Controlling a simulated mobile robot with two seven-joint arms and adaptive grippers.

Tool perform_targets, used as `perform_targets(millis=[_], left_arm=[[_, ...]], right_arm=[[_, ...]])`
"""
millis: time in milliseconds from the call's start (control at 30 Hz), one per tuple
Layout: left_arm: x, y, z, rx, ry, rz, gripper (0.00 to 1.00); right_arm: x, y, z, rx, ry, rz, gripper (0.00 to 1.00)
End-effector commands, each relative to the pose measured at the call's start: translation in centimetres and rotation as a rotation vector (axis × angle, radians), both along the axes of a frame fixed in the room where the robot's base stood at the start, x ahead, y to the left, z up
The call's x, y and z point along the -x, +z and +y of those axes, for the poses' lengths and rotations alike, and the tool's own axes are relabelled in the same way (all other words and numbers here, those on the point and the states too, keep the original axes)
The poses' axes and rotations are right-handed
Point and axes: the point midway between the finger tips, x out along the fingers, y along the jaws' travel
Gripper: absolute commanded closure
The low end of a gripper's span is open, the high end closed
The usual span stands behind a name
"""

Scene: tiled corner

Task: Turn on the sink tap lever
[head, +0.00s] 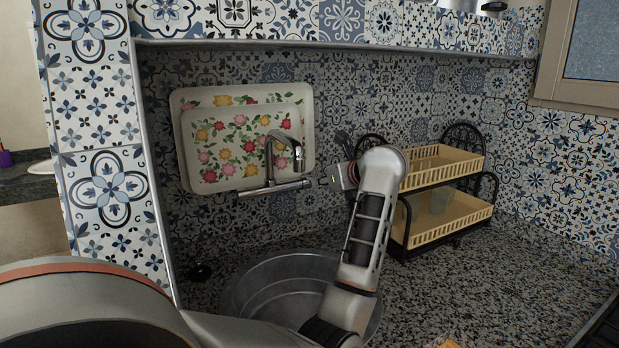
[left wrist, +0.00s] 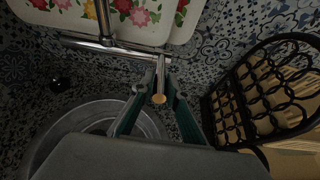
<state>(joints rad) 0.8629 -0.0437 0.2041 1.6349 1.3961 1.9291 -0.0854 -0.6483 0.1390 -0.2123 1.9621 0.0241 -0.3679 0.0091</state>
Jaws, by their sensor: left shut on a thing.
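The chrome tap (head: 272,188) is fixed to the tiled wall, with a bent spout. It also shows at the top of the left wrist view (left wrist: 110,46). Its lever (left wrist: 160,72) sticks out toward my camera and has a copper-coloured round end. My left gripper (head: 324,181) is at the tap's right end. In the left wrist view its two teal-sided fingers (left wrist: 157,94) lie on either side of the lever's end and are shut on it. The head view shows little of the lever, as it is small there. My right gripper is not in view.
A round metal sink (head: 262,285) lies below the tap, partly behind my arm. Flowered trays (head: 225,168) lean on the wall behind the tap. A two-tier dish rack (head: 440,232) with black ends stands right of my gripper. The speckled counter (head: 500,290) is clear at right.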

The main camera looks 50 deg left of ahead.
Motion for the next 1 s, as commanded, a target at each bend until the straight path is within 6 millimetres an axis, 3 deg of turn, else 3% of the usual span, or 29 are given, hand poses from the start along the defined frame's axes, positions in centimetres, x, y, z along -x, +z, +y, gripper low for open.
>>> perform_targets(millis=[567,600,667,1000], left_arm=[[-0.3,2.3,1.2,-0.004,0.000,-0.001,0.97],[-0.3,2.3,1.2,-0.004,0.000,0.000,0.80],[-0.3,2.2,1.2,-0.003,0.000,0.000,0.69],[-0.3,2.2,1.0,-0.001,-0.001,-0.001,0.69]], right_arm=[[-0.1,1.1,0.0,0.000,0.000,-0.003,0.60],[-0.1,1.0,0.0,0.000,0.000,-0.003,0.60],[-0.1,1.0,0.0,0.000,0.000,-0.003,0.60],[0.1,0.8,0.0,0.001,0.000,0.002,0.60]])
